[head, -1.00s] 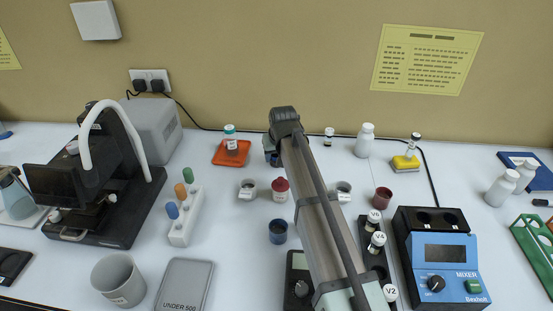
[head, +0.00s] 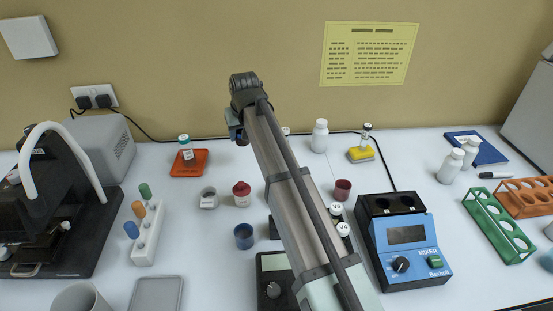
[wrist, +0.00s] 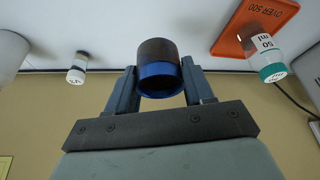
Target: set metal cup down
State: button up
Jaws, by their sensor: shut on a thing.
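In the wrist view, my gripper (wrist: 158,92) is shut on a metal cup (wrist: 158,65), dark with a shiny blue end, between its two fingers. The cup is in the air, above the back of the table by the wall. In the head view my gripper (head: 237,125) is mostly hidden behind my own wrist, and the held cup cannot be made out clearly. A similar dark blue cup (head: 244,236) stands on the table to the left of my arm.
An orange tray (head: 203,168) with a green-capped bottle (head: 185,147) lies left of my gripper. The blue mixer (head: 405,240) is at right. Bare table lies around the tray.

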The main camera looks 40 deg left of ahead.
jog(key=w+d+m+t, duration=0.1)
jog(key=w+d+m, duration=0.2)
jog(key=w+d, duration=1)
jog(key=shift+h, duration=0.4)
jog(key=shift+s+d+f, duration=0.3)
jog(key=shift+d+f, duration=0.1)
jog(key=shift+f, duration=1.25)
jog(key=shift+s+d+f, duration=0.25)
jog(key=shift+d+f, duration=0.1)
jog(key=shift+f, duration=1.25)
jog(key=shift+s+d+f, duration=0.3)
jog(key=shift+d+f, duration=0.1)
jog(key=shift+f, duration=1.25)
jog(key=shift+f, duration=0.15)
jog(key=o, duration=1)
jog(key=shift+o, duration=0.2)
jog(key=v, duration=1.2)
